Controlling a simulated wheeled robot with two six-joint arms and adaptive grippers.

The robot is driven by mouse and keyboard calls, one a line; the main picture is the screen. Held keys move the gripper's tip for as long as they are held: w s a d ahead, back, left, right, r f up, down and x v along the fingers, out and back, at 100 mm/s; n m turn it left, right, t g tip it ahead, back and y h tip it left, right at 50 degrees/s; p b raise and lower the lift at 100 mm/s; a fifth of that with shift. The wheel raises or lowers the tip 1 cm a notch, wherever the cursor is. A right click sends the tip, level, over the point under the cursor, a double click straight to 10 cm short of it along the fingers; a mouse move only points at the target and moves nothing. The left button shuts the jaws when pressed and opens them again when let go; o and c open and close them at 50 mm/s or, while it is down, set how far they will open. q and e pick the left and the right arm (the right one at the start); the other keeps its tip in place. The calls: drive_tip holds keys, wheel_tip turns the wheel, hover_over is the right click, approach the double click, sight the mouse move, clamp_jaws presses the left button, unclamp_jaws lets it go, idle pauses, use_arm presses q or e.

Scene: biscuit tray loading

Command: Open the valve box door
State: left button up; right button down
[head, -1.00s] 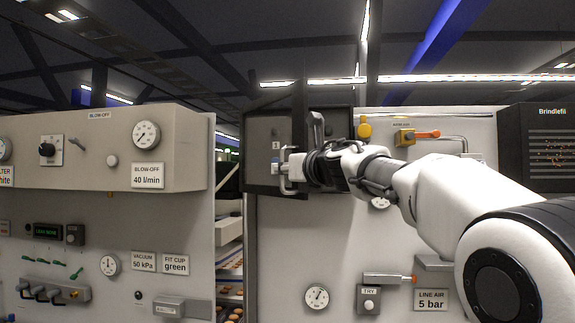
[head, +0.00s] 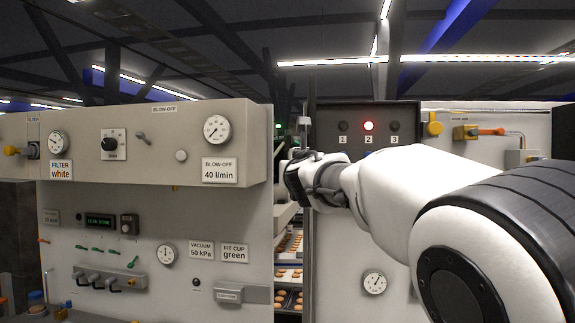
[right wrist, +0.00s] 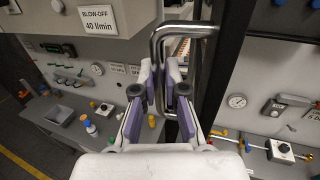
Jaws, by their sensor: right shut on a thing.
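The valve box (head: 382,142) is a dark box on the right-hand panel in the head view. Its inside shows, with knobs numbered 1, 2 and 3 and a red light lit above 2. The door (head: 311,110) stands swung out, seen nearly edge-on at the box's left side; in the right wrist view it is the dark upright slab (right wrist: 228,55). Its metal loop handle (right wrist: 187,31) shows in the right wrist view. My right gripper (head: 298,178) is shut on the handle, its purple-lined fingers (right wrist: 162,88) around the upright bar. My left gripper is out of view.
A grey blow-off cabinet (head: 247,135) stands close left of my right gripper. Biscuit racks (head: 288,273) show in the gap between the panels. An orange-handled valve (head: 480,132) and a gauge (head: 374,283) are on the right-hand panel.

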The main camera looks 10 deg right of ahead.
idle(0.3)
drive_tip(key=c, duration=1.5)
unclamp_jaws()
drive_tip(key=shift+d, duration=0.1)
drive_tip(key=shift+w, duration=0.15)
drive_tip(key=shift+s, duration=3.75)
